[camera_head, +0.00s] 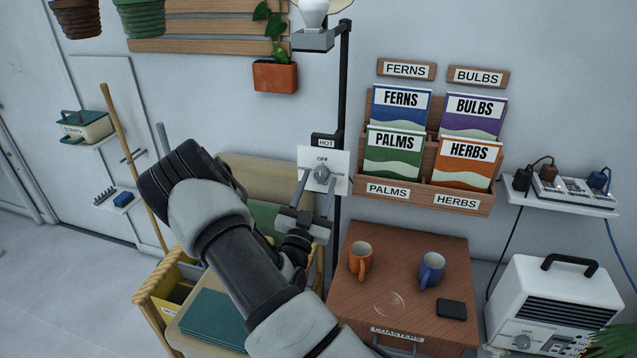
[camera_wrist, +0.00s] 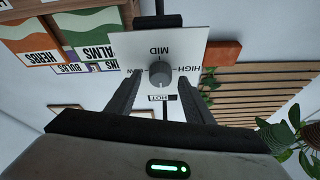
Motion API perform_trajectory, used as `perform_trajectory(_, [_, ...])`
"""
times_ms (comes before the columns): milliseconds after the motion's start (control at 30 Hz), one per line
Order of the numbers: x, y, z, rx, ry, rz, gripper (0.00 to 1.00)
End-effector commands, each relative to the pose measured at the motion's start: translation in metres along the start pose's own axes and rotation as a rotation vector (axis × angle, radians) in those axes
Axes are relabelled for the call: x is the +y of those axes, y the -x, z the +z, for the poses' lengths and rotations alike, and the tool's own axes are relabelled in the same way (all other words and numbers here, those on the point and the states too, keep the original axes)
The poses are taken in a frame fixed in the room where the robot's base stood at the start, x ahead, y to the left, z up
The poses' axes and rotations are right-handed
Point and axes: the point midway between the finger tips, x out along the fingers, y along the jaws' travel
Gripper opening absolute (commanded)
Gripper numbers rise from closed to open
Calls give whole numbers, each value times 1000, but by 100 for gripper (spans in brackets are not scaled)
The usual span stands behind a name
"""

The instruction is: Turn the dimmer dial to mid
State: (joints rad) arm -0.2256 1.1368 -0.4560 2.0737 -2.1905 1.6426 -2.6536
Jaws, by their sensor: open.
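The dimmer dial (camera_head: 322,173) is a round grey knob on a white plate (camera_head: 340,158) on the black lamp post. The plate reads OFF above the knob in the head view. In the wrist view the dial (camera_wrist: 160,74) shows upside down, with MID opposite the gripper side and HIGH to the right; the left label is partly hidden by a finger. My gripper (camera_head: 316,195) is open in front of the plate. In the wrist view its fingers (camera_wrist: 160,86) lie either side of the knob, with gaps visible. I cannot tell clearly where the dial's pointer is.
A seed-packet rack (camera_head: 480,196) hangs right of the post. Below is a wooden cabinet (camera_head: 385,295) with an orange mug (camera_head: 361,258), a blue mug (camera_head: 431,268) and a black coaster (camera_head: 451,309). A heater (camera_head: 555,300) stands at right. A planter (camera_head: 275,77) hangs above.

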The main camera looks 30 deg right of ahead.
Motion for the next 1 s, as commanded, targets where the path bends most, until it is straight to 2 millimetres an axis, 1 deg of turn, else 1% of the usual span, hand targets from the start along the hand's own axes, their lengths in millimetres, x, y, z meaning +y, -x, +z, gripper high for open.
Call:
perform_trajectory(100, [1,-6,0,0,0,1,47])
perform_trajectory(367, [0,-7,0,-1,0,0,47])
perform_trajectory(467, [0,-7,0,-1,0,0,32])
perform_trajectory(600, [0,-6,0,-1,0,0,8])
perform_trajectory(633, [0,-6,0,-1,0,0,6])
perform_trajectory(867, [-1,-7,0,0,-17,6,6])
perform_trajectory(1000, [-2,-7,-2,3,-64,22,6])
